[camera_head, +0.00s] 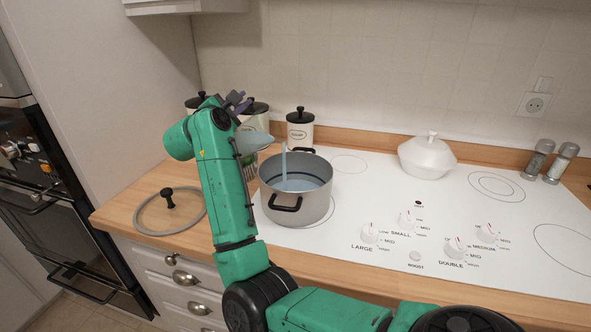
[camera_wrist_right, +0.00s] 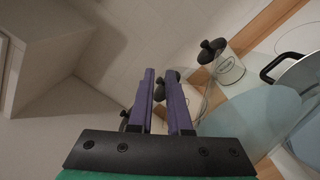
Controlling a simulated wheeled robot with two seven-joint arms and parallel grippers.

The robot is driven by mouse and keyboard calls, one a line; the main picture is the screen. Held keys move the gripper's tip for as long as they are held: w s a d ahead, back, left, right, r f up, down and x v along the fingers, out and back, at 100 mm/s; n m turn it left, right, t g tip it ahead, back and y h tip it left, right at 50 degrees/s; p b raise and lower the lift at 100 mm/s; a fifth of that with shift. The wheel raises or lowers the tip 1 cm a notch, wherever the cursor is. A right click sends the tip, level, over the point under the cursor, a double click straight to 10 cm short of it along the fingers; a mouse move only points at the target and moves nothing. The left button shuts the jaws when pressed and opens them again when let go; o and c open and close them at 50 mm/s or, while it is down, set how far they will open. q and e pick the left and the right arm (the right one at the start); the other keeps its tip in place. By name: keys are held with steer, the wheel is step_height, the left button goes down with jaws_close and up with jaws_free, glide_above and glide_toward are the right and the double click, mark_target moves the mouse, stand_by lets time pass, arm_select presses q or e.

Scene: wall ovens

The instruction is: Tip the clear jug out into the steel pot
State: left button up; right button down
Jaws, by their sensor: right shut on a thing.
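The steel pot (camera_head: 310,208) stands on the white cooktop, with black handles and bluish water inside. The clear jug (camera_head: 254,142) is tipped at the pot's left rim, partly hidden by my arm. A pale stream (camera_head: 284,163) falls from it into the pot. My right gripper (camera_head: 236,102) is shut on the jug, above and left of the pot. In the right wrist view, its purple fingers (camera_wrist_right: 166,105) point away from the camera. The jug (camera_wrist_right: 248,125) shows there as a bluish see-through shape, with the pot's rim (camera_wrist_right: 296,78) beyond it. My left gripper is out of view.
A glass lid (camera_head: 162,212) lies on the wooden counter left of the pot. Labelled canisters (camera_head: 300,131) stand behind the pot. A white lidded dish (camera_head: 427,158) and two shakers (camera_head: 537,160) stand farther right. Knobs (camera_head: 370,232) line the cooktop's front.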

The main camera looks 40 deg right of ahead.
steer(key=shift+s+r, duration=0.15)
steer(key=shift+r, duration=0.1)
steer(key=shift+d, duration=0.1)
steer(key=shift+m, duration=0.3)
steer(key=shift+s+r, duration=0.2)
steer(key=shift+r, duration=0.05)
steer(key=shift+d, duration=0.1)
steer(key=shift+w+d+m, duration=0.1)
steer(key=shift+m, duration=0.2)
steer(key=shift+r, duration=0.1)
steer(key=shift+s+r, duration=0.15)
steer(key=shift+s, duration=0.1)
